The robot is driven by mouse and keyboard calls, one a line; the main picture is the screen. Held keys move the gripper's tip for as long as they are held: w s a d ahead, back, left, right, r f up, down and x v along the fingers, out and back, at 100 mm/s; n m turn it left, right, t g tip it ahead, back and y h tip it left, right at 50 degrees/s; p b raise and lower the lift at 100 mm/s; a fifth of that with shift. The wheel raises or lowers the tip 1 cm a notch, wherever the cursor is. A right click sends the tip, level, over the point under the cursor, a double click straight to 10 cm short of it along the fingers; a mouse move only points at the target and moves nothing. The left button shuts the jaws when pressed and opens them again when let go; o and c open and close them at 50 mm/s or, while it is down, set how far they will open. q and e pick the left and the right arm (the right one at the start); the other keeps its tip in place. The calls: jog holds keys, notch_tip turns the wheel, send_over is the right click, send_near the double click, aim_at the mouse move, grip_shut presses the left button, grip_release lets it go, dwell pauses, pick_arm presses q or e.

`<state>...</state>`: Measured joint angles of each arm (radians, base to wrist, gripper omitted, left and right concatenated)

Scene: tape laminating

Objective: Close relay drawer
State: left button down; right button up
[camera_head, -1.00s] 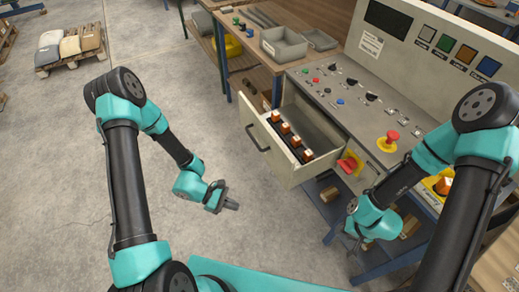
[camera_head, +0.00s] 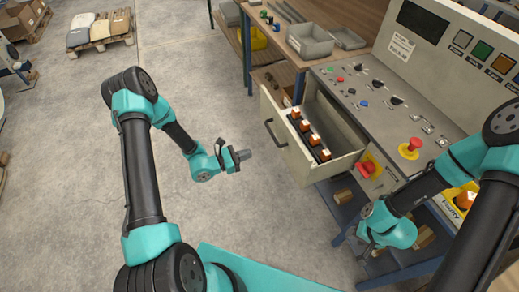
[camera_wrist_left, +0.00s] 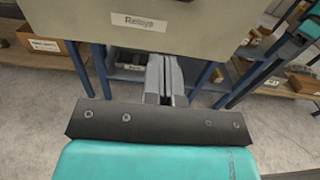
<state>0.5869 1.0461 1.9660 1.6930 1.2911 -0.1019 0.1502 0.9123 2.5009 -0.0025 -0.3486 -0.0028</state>
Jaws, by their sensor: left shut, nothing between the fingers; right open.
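The relay drawer (camera_head: 335,162) is pulled out of the control console, with several orange-and-white relays (camera_head: 309,133) in a row inside. Its dark handle (camera_head: 274,136) is on the front face. In the left wrist view, the drawer front (camera_wrist_left: 225,22) fills the top, with a "Relays" label (camera_wrist_left: 153,21). My left gripper (camera_head: 243,155) is shut and empty, just left of the drawer front. Its fingers (camera_wrist_left: 165,78) point toward the lower part of the front; I cannot tell whether they touch it. My right gripper (camera_head: 368,243) is open, below the console's front; its fingers are partly hidden.
The control console (camera_head: 385,115) has a red emergency button (camera_head: 415,144) on a yellow base. A red switch (camera_head: 368,167) sits right of the drawer. A workbench with grey bins (camera_head: 310,40) stands behind.

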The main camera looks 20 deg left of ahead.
pick_arm(q)
jog(key=x, duration=1.3)
jog(key=shift+w+d, duration=0.1)
jog(key=shift+d, duration=0.05)
